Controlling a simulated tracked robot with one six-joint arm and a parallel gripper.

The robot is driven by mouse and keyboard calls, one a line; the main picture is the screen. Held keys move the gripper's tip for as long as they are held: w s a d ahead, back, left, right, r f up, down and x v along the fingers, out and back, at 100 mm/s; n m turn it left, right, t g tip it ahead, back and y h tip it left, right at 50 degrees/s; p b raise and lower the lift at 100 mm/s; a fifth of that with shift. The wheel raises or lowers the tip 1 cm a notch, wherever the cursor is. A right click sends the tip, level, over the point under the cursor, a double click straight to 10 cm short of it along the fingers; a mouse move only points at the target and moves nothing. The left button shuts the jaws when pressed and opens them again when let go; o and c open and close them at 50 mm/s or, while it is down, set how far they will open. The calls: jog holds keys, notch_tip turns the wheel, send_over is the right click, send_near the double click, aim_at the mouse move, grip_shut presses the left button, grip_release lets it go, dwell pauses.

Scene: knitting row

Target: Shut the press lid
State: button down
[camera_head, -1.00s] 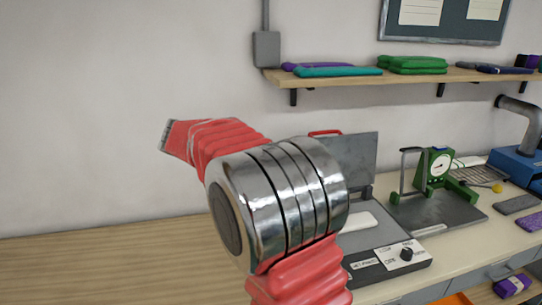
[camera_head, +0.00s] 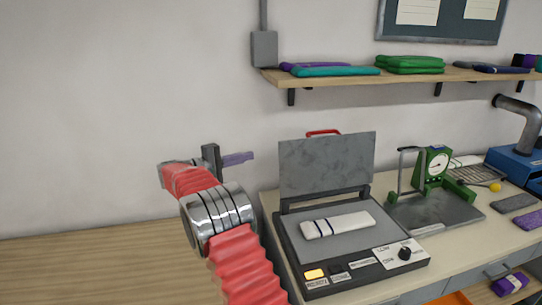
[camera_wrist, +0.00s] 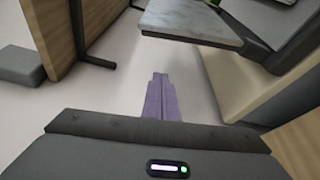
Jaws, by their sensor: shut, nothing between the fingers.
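The press (camera_head: 350,265) stands on the worktop right of my arm in the head view. Its grey mottled lid (camera_head: 328,165) is open, standing near upright at the back, with a red handle (camera_head: 323,133) on its top edge. A pale folded textile with dark stripes (camera_head: 338,224) lies on the bed. My gripper (camera_head: 252,157) is left of the lid, with purple fingers pointing right towards it, apparently apart from it. In the wrist view the fingers (camera_wrist: 160,76) are together and empty. A grey mottled plate (camera_wrist: 190,22) ahead of them looks like the lid.
A shelf (camera_head: 400,76) with folded textiles hangs above. The wooden surface (camera_head: 90,265) at left is clear.

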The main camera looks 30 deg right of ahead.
jog(key=shift+d, duration=0.1)
dwell(0.3)
jog(key=s+d, duration=0.3)
jog(key=d, duration=0.5)
jog(key=shift+s+d, duration=0.25)
jog(key=shift+d, duration=0.05)
dwell(0.5)
jog(key=shift+a, duration=0.1)
jog(key=shift+r, duration=0.1)
